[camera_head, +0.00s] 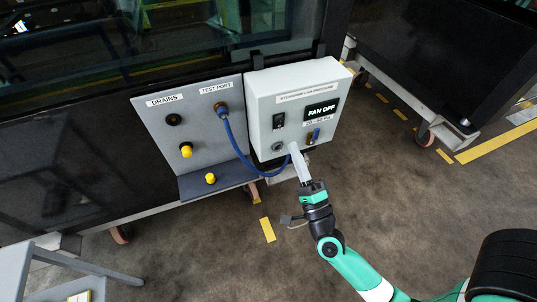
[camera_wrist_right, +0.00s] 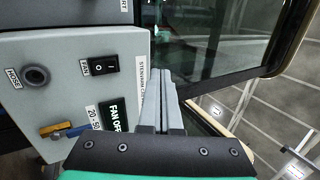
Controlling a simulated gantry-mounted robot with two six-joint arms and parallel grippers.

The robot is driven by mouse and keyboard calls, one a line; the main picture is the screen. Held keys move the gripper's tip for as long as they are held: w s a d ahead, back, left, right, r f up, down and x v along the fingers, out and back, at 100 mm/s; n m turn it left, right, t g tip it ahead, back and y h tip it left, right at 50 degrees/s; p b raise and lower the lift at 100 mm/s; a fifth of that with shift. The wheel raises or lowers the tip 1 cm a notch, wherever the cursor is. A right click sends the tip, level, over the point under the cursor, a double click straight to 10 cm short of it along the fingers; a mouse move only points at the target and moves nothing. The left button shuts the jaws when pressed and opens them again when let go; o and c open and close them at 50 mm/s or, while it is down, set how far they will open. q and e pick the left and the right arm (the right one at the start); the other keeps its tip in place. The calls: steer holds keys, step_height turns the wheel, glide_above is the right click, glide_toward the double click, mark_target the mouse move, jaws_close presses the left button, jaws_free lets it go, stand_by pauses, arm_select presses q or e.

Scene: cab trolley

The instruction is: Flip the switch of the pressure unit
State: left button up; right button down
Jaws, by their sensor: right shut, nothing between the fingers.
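The pressure unit (camera_head: 300,100) is a light grey box on the dark cab side, labelled as a pressure unit, with a black "FAN OFF" display (camera_head: 321,109). Its black rocker switch (camera_head: 279,121) is at the upper left of its front; the switch also shows in the right wrist view (camera_wrist_right: 105,65). My right gripper (camera_head: 295,148) is shut and empty, in front of the unit's lower edge in the head view. In the right wrist view its fingers (camera_wrist_right: 160,100) lie to the right of the switch, apart from it. My left gripper is not in view.
A grey panel (camera_head: 150,125) labelled "DRAINS" and "TEST PORT" stands left of the unit, with yellow caps. A blue hose (camera_head: 234,145) loops from it to the unit. A small blue-handled valve (camera_head: 315,136) sits below the display. Dark floor (camera_head: 400,200) is clear at right.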

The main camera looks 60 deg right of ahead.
arm_select(q)
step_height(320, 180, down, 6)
steer(key=b, duration=0.3)
steer(key=shift+b, duration=0.35)
arm_select(e)
step_height(320, 180, down, 10)
steer(key=s+d+g, duration=0.1)
steer(key=s, duration=0.1)
steer(key=shift+s+d+r, duration=0.15)
steer(key=shift+s+r, duration=0.05)
steer(key=shift+s, duration=0.15)
steer(key=shift+r, duration=0.1)
steer(key=p, duration=0.2)
glide_toward(281, 120)
steer(key=x, duration=0.7)
steer(key=shift+d, duration=0.1)
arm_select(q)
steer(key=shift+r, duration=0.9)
arm_select(e)
steer(key=shift+f, duration=0.25)
